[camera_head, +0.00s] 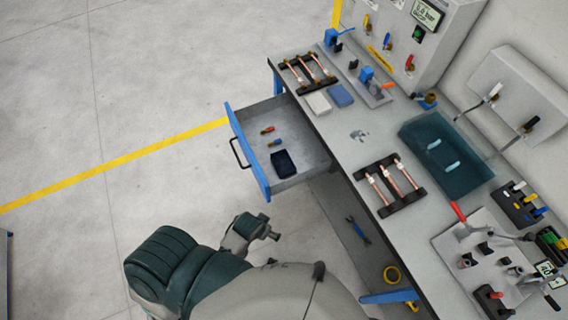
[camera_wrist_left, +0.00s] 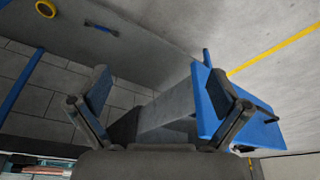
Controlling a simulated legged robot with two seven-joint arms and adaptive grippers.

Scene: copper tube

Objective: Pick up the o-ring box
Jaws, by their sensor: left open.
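A small dark navy box (camera_head: 284,163), which looks like the o-ring box, lies in the open drawer (camera_head: 302,160), near its front right corner. No label is readable, so I cannot be sure of it. My left gripper (camera_head: 262,232) is outside the drawer, below its blue front in the head view, apart from the box and empty. In the left wrist view its two fingers (camera_wrist_left: 160,92) are spread open, with the drawer (camera_wrist_left: 172,118) beyond them. The box does not show there. My right gripper is not in view.
The drawer's blue front (camera_head: 247,152) has a dark handle (camera_head: 237,153). The workbench (camera_head: 350,150) carries tube racks, a teal tray (camera_head: 447,153) and a white box (camera_head: 318,102). The floor left of the drawer is clear.

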